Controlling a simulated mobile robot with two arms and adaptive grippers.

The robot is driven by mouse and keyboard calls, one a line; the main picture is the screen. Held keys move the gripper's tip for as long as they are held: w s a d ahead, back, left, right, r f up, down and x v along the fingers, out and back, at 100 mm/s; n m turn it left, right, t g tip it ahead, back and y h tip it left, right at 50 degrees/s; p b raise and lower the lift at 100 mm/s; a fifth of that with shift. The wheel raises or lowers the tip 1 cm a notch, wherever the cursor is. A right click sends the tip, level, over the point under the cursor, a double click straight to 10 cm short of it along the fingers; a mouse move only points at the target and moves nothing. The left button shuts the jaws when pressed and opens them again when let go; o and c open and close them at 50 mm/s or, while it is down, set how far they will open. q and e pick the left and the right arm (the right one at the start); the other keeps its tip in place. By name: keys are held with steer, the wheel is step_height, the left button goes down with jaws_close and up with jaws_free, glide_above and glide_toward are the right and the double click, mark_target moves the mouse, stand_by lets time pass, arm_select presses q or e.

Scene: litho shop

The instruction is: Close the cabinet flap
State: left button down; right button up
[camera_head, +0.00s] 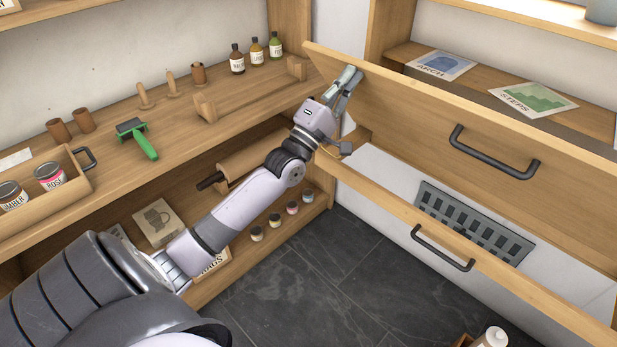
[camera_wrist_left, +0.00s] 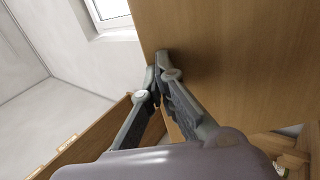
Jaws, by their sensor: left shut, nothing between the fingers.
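The cabinet flap (camera_head: 420,115) is a wide light-wood panel with a dark bar handle (camera_head: 495,155), at the right in the head view. It stands out at an angle from the cabinet. My left gripper (camera_head: 350,77) is shut and empty, in front of the flap's face near its left end. In the left wrist view the closed fingertips (camera_wrist_left: 161,62) lie against or very close to a wood panel (camera_wrist_left: 230,60); I cannot tell if they touch. My right gripper is not in view.
Below the flap is another wood front with a dark handle (camera_head: 442,248). Prints (camera_head: 533,98) lie on the counter behind the flap. A left shelf (camera_head: 190,120) holds bottles (camera_head: 237,60), wooden tools and a green-handled roller (camera_head: 138,137). The dark floor (camera_head: 320,260) between is mostly clear.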

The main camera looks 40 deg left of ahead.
arm_select(q)
steer(key=w+r+p, duration=0.2)
steer(key=p, duration=0.1)
steer(key=w+r+g+p, duration=0.1)
steer(key=w+r+p, duration=0.1)
steer(key=w+p, duration=0.1)
steer(key=w+r+g+p, duration=0.1)
steer(key=w+r+p, duration=0.1)
steer(key=r+p, duration=0.1)
steer(key=shift+w+d, duration=0.15)
steer(key=shift+d, duration=0.1)
steer(key=w+d+r+g+p, duration=0.1)
steer(key=w+g+p, duration=0.3)
steer(key=w, duration=0.7)
steer(key=shift+r+p, duration=0.9)
steer(key=shift+p, duration=0.45)
